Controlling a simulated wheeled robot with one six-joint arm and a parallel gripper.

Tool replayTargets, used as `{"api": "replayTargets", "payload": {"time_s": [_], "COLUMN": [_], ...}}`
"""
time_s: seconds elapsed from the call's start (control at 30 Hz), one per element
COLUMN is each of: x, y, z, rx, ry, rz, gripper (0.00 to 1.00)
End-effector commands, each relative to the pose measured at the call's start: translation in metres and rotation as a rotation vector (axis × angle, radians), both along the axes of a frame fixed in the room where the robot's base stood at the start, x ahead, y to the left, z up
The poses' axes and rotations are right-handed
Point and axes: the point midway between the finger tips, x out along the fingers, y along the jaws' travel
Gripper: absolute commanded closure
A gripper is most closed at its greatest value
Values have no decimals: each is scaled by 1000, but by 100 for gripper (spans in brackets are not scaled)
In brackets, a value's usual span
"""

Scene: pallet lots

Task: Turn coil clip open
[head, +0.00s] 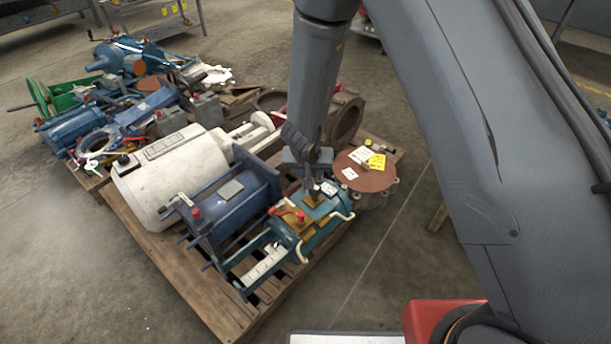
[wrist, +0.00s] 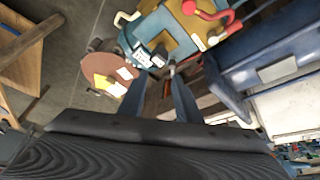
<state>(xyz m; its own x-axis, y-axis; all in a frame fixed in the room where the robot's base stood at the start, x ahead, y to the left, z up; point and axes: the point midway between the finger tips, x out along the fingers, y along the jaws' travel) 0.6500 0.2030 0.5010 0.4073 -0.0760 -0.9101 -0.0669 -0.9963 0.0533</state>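A teal and yellow unit (head: 306,217) lies at the pallet's near right corner, with red-tipped parts (head: 300,216) and pale curved handles on it. It also shows at the top of the wrist view (wrist: 178,32), where a curved red handle (wrist: 212,12) stands out on its yellow part. I cannot tell for sure which part is the coil clip. My gripper (head: 313,182) is over the far end of this unit. In the wrist view its two fingers (wrist: 158,75) stand apart, tips close to a small white and dark fitting (wrist: 143,57). I cannot tell if they touch it.
A rusty round flange (head: 365,172) with yellow and white tags lies just right of my gripper. A blue framed cylinder (head: 232,205) and a white motor (head: 170,180) lie left on the wooden pallet (head: 170,262). Open floor (head: 385,270) lies to the right.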

Motion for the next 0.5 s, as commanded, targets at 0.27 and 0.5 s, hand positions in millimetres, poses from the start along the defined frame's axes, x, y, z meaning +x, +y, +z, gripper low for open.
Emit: {"api": "replayTargets", "payload": {"time_s": [0.27,0.5], "x": [-5,7], "y": [23,21], "z": [-1,-32], "rx": [58,56], "ry": [30,29], "rz": [-6,-7], "gripper": [69,69]}}
